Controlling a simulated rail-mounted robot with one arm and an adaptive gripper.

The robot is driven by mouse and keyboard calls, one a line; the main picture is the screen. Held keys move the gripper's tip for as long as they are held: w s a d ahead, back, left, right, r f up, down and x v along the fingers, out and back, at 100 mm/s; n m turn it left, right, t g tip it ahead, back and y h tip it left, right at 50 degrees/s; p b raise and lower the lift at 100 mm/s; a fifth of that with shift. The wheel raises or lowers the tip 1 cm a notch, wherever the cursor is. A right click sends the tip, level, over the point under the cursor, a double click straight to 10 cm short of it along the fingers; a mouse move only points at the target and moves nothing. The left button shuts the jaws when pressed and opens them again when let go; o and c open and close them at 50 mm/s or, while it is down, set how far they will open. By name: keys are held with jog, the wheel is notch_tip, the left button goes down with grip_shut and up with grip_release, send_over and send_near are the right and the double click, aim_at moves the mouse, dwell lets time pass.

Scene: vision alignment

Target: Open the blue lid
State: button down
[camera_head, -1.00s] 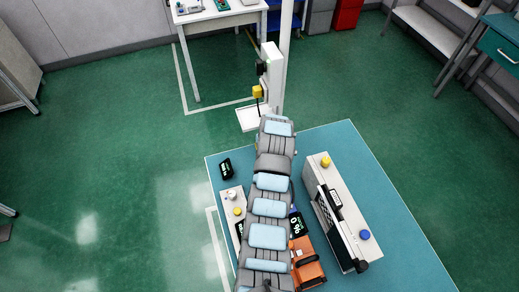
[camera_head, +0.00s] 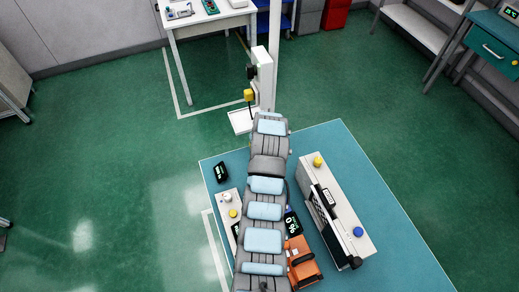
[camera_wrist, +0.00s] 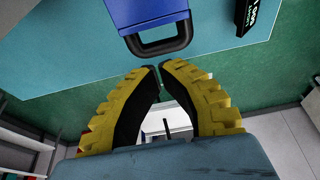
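A round blue lid (camera_head: 357,232) shows in the head view on the near end of the long white unit (camera_head: 350,208) on the teal table. A round yellow lid (camera_head: 318,161) is on its far end. In the wrist view, a blue case (camera_wrist: 150,12) with a black handle (camera_wrist: 160,44) is at the top, beyond my fingertips and apart from them. My gripper (camera_wrist: 157,69) has two yellow-and-black fingers with their tips close together, and no object shows between them. The round blue lid cannot be made out in the wrist view. My arm hides the gripper in the head view.
The teal table (camera_head: 405,240) has free room right of the white unit. An orange device (camera_head: 301,263) and a small black display (camera_head: 221,172) lie near my arm. A white stand (camera_head: 262,80) rises behind the table. A white workbench (camera_head: 215,20) is further back.

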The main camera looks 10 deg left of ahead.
jog(key=w+a+p+v, duration=0.1)
jog(key=p+v, duration=0.9)
jog(key=v, duration=0.9)
jog(key=shift+w+r+p, duration=0.3)
jog(key=shift+r+p, duration=0.05)
jog(key=shift+r, duration=0.25)
